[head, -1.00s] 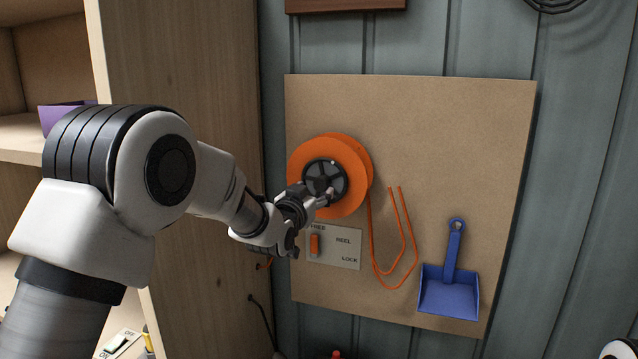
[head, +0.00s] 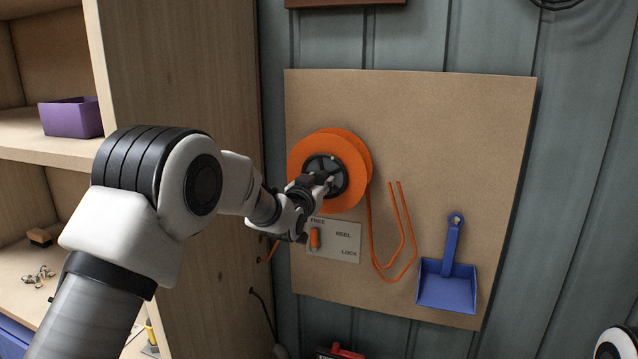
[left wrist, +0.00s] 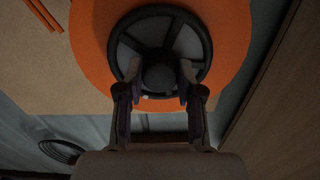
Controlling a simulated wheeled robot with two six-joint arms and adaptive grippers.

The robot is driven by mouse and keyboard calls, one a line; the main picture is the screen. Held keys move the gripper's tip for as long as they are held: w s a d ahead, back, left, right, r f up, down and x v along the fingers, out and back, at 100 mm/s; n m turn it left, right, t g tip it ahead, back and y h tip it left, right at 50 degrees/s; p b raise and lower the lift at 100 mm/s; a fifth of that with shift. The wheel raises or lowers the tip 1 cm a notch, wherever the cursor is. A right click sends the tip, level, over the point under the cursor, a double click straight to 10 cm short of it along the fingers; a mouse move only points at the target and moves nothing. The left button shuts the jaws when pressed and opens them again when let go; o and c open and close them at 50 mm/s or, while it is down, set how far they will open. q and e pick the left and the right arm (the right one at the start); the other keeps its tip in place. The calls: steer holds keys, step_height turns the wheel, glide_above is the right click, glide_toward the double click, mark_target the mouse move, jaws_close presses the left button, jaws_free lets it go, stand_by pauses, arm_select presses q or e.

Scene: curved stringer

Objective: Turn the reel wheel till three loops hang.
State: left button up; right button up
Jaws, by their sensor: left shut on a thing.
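The orange reel (head: 355,150) is mounted on a brown board, with a dark spoked wheel (head: 341,167) at its centre. The wheel also fills the upper middle of the left wrist view (left wrist: 204,45). My left gripper (head: 324,184) is shut on the wheel, its two fingers (left wrist: 160,92) either side of the hub area at the rim. Which part is gripped is partly hidden. Orange cord (head: 389,281) hangs from the reel's right side in one long, bent loop. A plate (head: 343,246) reads FREE, REEL and LOCK; its orange lever (head: 314,238) stands under FREE. My right gripper is out of view.
A blue dustpan (head: 448,285) hangs on the board (head: 460,140), right of the cord. A wooden shelf unit (head: 185,100) with a purple bin (head: 71,118) stands at left, close to my left arm. The board's upper right is clear.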

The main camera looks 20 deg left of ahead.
arm_select(q)
steer(key=shift+n, duration=0.3)
steer(key=n+b, duration=0.2)
steer(key=n, duration=0.2)
steer(key=shift+f, duration=0.1)
steer(key=n+b, duration=0.1)
steer(key=n, duration=0.2)
steer(key=n+b, duration=0.1)
steer(key=n, duration=0.2)
steer(key=shift+n, duration=0.4)
steer(key=n+b, duration=0.1)
steer(key=n, duration=0.8)
steer(key=shift+n, duration=2)
